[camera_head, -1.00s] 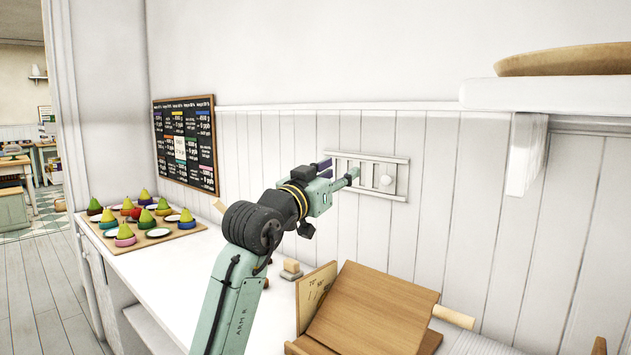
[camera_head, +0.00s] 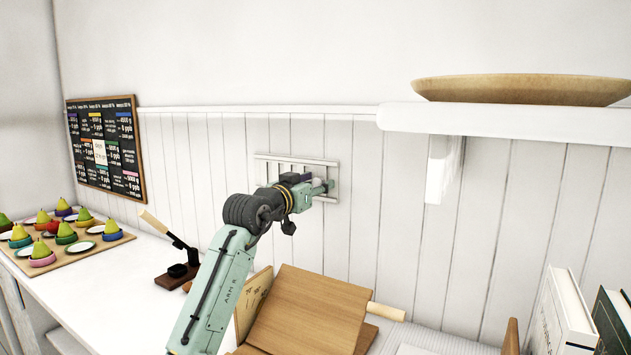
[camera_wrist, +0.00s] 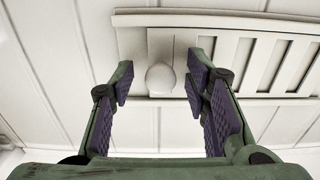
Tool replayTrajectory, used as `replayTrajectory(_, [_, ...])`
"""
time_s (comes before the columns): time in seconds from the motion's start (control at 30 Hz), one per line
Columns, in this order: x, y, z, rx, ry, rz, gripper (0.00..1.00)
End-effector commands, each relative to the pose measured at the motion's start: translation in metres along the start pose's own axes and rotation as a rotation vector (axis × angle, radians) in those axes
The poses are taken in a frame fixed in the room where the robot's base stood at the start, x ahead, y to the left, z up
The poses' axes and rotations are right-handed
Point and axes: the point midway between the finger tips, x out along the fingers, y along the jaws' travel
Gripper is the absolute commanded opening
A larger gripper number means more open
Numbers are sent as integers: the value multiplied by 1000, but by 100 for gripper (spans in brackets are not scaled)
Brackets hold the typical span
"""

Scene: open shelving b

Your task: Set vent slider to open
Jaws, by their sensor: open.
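The white vent (camera_head: 268,168) is a slatted panel on the panelled wall. In the wrist view its slats (camera_wrist: 275,62) show to the right, and a plate (camera_wrist: 162,42) with a round white knob (camera_wrist: 160,77) sits toward the left end. My gripper (camera_head: 322,187) is at the right part of the vent in the head view. In the wrist view my gripper (camera_wrist: 160,90) is open, with purple-padded fingers on either side of the knob and gaps between. The knob is mostly hidden by the gripper in the head view.
A wooden stand (camera_head: 312,315) is on the counter (camera_head: 110,285) below my arm. A white shelf (camera_head: 500,122) with a wooden plate (camera_head: 520,90) juts out at upper right. A tray of pears (camera_head: 75,255) lies at left; books (camera_head: 565,320) stand at lower right.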

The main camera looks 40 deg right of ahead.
Motion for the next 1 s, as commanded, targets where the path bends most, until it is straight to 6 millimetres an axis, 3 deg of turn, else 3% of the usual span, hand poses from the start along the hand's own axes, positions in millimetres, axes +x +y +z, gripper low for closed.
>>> replayTrajectory(0.3, [2, 0, 0, 0, 0, -1, 42])
replayTrajectory(0.9, [2, 0, 0, 0, 0, 0, 2])
replayTrajectory(1.0, [2, 0, 0, 0, 0, -1, 0])
